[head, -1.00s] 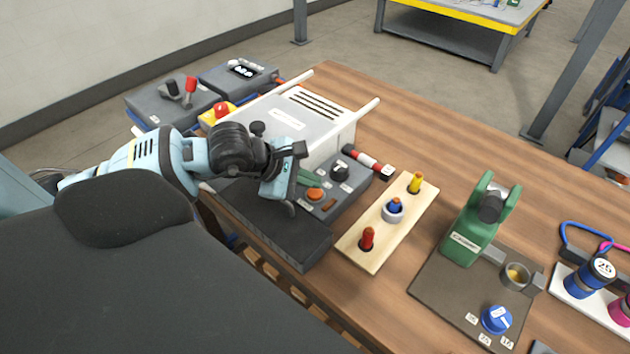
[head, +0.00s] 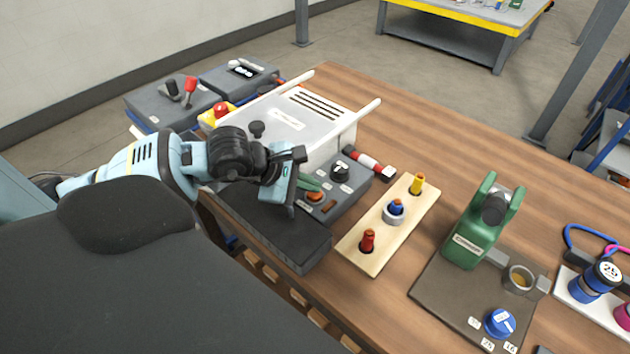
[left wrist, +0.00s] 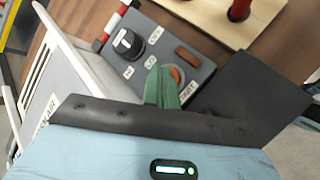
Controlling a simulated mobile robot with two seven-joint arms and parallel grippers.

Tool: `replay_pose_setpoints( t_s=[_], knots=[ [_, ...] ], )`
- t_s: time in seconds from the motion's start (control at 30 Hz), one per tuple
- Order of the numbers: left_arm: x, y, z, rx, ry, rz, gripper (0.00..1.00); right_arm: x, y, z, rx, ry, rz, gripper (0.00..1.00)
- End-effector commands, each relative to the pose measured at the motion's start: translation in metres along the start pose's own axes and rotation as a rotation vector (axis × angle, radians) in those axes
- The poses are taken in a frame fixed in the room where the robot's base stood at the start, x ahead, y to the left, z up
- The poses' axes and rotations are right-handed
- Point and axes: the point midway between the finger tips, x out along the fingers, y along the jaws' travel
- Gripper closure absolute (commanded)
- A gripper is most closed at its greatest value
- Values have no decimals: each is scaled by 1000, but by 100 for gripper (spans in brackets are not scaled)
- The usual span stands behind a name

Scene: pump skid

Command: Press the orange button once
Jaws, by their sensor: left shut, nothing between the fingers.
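The orange button (head: 315,197) is a round cap on a grey control box (head: 345,191), beside a black knob (head: 341,171) and an orange-brown rectangular piece (head: 328,207). In the left wrist view the orange button (left wrist: 178,74) is partly hidden behind the green fingers of my left gripper (left wrist: 162,80). My left gripper (head: 308,183) is shut and empty, with its fingertips close to the button. I cannot tell whether they touch it. My right gripper is not in view.
A white vented cover (head: 310,120) with two rails stands just behind the box. A dark block (head: 275,225) lies in front. A wooden peg board (head: 385,235) and a green fixture (head: 475,225) stand to the right. Bare table lies behind them.

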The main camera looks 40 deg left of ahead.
Motion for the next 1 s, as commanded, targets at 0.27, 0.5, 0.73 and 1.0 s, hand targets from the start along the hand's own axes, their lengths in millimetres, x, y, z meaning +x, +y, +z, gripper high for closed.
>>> replay_pose_setpoints(
  t_s=[0.27, 0.5, 0.73, 1.0],
  knots=[
    [2, -2, -2, 0, 0, 0, 100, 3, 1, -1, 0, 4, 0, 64],
    [4, -3, -3, 0, 0, 0, 100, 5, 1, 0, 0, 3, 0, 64],
    [5, -4, -4, 0, 0, -1, 100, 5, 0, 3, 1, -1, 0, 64],
    [6, -4, -4, 0, 0, -1, 100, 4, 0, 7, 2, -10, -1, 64]
  ],
)
